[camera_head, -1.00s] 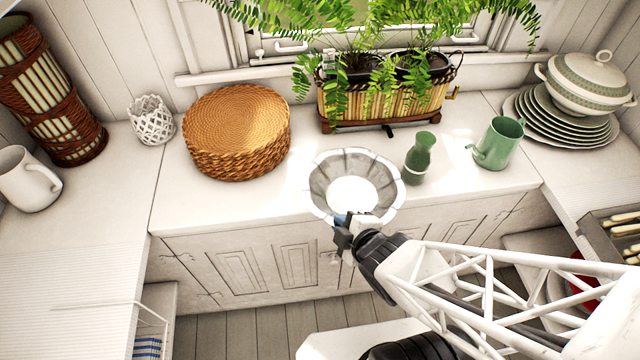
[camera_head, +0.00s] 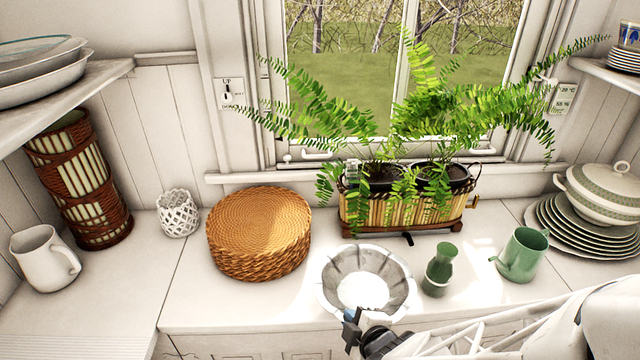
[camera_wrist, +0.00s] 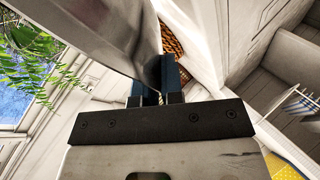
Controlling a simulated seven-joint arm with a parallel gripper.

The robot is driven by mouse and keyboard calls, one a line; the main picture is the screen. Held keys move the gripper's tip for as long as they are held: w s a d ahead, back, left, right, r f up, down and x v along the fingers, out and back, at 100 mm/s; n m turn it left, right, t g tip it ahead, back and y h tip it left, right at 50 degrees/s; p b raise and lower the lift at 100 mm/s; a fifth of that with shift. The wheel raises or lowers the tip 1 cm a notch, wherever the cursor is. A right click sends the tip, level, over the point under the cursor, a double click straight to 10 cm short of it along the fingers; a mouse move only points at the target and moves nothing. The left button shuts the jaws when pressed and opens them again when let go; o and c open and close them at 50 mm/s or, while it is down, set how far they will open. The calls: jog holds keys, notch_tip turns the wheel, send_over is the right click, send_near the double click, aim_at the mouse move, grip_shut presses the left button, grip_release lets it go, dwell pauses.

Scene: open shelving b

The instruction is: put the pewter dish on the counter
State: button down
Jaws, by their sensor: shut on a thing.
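The pewter dish (camera_head: 335,268) is a round, fluted grey bowl with a bright, pale inside. In the head view it is at the front edge of the counter (camera_head: 240,300), right of the wicker stack. My gripper (camera_head: 352,322) is shut on its near rim. In the wrist view the dish's smooth grey wall (camera_wrist: 105,35) fills the upper left, and the blue fingers of my gripper (camera_wrist: 160,85) pinch its edge. Whether the dish's base touches the counter cannot be told.
A round wicker stack (camera_head: 260,230) stands left of the dish. A small green vase (camera_head: 439,272) and a green mug (camera_head: 521,255) stand right. A fern planter (camera_head: 400,212) is behind. A white lattice holder (camera_head: 178,214) and white pitcher (camera_head: 42,260) are further left.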

aim_at(340, 298)
jog(key=w, duration=0.2)
jog(key=w+a, duration=0.1)
jog(key=w, duration=0.5)
jog(key=shift+w+a+f, duration=0.1)
jog(key=shift+a+f, duration=0.3)
jog(key=shift+w, duration=0.3)
jog(key=shift+w+a+f, duration=0.1)
jog(key=shift+f, duration=1.7)
jog(key=shift+f, duration=0.1)
jog(key=c, duration=1.3)
grip_release()
jog(key=shift+o, duration=0.2)
